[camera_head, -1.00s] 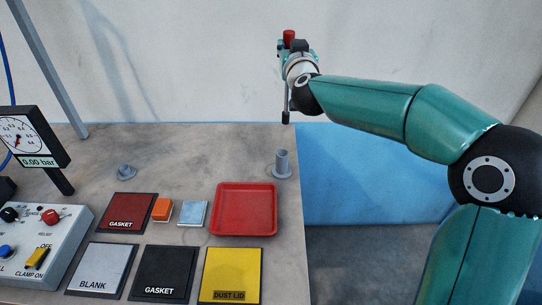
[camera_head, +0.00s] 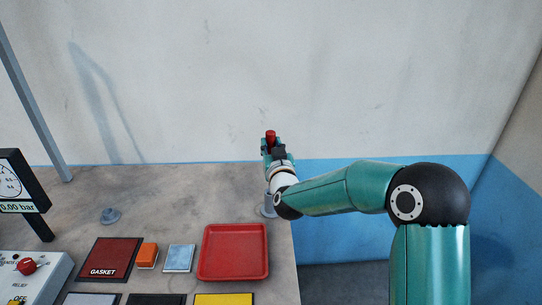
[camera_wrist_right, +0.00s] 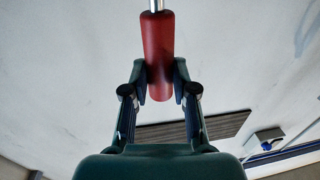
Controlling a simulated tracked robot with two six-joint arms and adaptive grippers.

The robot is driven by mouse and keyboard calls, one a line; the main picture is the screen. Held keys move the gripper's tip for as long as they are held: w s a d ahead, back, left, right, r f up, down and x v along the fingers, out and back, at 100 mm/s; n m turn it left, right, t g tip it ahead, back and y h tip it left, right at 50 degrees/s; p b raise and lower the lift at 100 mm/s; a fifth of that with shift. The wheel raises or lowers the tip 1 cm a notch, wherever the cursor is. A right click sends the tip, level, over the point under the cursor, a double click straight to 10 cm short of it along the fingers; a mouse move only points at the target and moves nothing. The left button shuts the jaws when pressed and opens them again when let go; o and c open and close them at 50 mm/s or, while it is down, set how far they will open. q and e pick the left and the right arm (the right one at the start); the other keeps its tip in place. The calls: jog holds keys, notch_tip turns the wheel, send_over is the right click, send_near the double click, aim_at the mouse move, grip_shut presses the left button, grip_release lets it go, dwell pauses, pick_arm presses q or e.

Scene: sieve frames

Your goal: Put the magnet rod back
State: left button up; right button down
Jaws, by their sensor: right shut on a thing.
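The magnet rod has a red handle (camera_head: 270,134). In the right wrist view the red handle (camera_wrist_right: 158,45) is between the fingers and a bright metal shaft shows at the top edge. My right gripper (camera_head: 270,147) is shut on the handle, above the back right of the bench; its fingers also show in the wrist view (camera_wrist_right: 160,78). A grey tube holder (camera_head: 268,207) stands right below, partly covered by my wrist. The shaft is hidden in the head view, so I cannot tell whether its tip is inside the tube. My left gripper is out of view.
A red tray (camera_head: 233,278) lies in front of the holder. Orange (camera_head: 147,256) and light blue (camera_head: 179,258) blocks and a GASKET plate (camera_head: 107,257) lie to its left. A small grey knob (camera_head: 110,216) and a gauge (camera_head: 12,180) stand further left. The bench (camera_head: 190,205) ends just right of the holder.

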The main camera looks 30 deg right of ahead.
notch_tip(320, 180, down, 3)
jog(key=shift+f, duration=0.1)
jog(key=shift+f, duration=0.15)
jog(key=c, duration=0.9)
grip_release()
